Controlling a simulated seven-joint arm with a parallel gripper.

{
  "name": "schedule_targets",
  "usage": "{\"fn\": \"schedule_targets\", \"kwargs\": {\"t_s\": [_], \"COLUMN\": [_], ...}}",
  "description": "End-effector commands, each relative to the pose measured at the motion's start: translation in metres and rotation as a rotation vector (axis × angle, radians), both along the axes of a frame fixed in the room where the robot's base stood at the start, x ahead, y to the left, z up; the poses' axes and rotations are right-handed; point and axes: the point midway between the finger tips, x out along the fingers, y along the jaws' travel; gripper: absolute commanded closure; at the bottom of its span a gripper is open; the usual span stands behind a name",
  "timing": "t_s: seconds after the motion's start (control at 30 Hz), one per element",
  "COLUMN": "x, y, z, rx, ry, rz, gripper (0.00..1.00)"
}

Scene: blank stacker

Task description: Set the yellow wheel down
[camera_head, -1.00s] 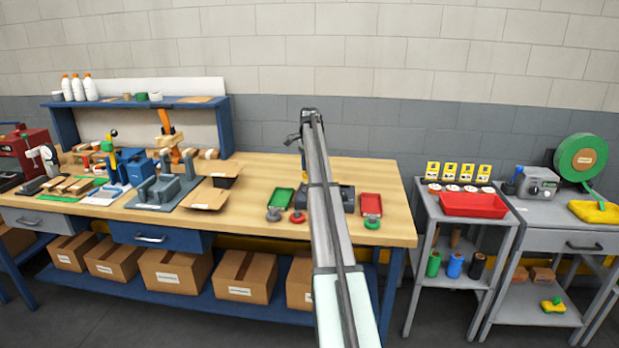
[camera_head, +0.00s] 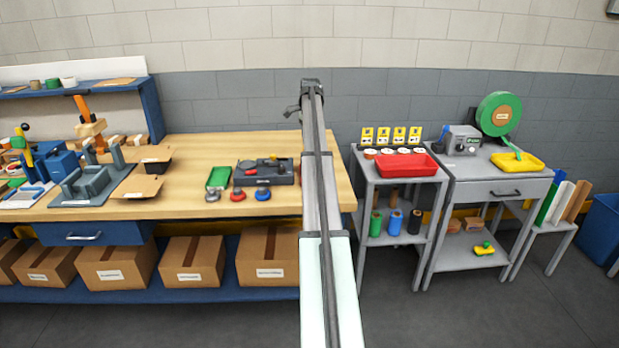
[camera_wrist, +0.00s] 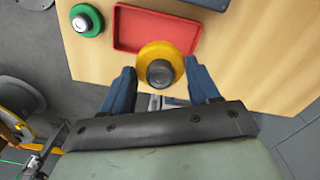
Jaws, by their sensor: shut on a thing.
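The yellow wheel (camera_wrist: 160,47) has a grey hub and shows in the wrist view between the fingers of my gripper (camera_wrist: 160,68). My gripper is shut on it. From above, the wheel overlaps the near edge of a red tray (camera_wrist: 124,32); I cannot tell whether it touches the tray or the wooden bench top (camera_wrist: 232,68). In the head view my arm hides the gripper, the wheel and the red tray.
A green wheel (camera_wrist: 87,20) lies left of the red tray. In the head view, a green tray (camera_head: 218,178), a grey wheel (camera_head: 212,196), a red wheel (camera_head: 238,195) and a blue wheel (camera_head: 263,194) sit left of my arm. A grey cart (camera_head: 400,178) stands right.

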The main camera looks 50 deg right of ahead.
Motion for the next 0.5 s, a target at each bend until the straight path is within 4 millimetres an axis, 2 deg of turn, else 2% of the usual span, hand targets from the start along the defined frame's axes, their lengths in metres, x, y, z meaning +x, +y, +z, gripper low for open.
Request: {"fn": "schedule_targets", "kwargs": {"t_s": [0.03,0.27,0.5], "x": [-0.007,-0.008,-0.008], "y": [0.006,0.009,0.01], "z": [-0.004,-0.013,-0.049], "rx": [-0.001,-0.013,-0.013], "ry": [-0.002,-0.012,-0.012], "rz": [-0.002,-0.005,-0.005], "gripper": [0.72,0.72,0.72]}}
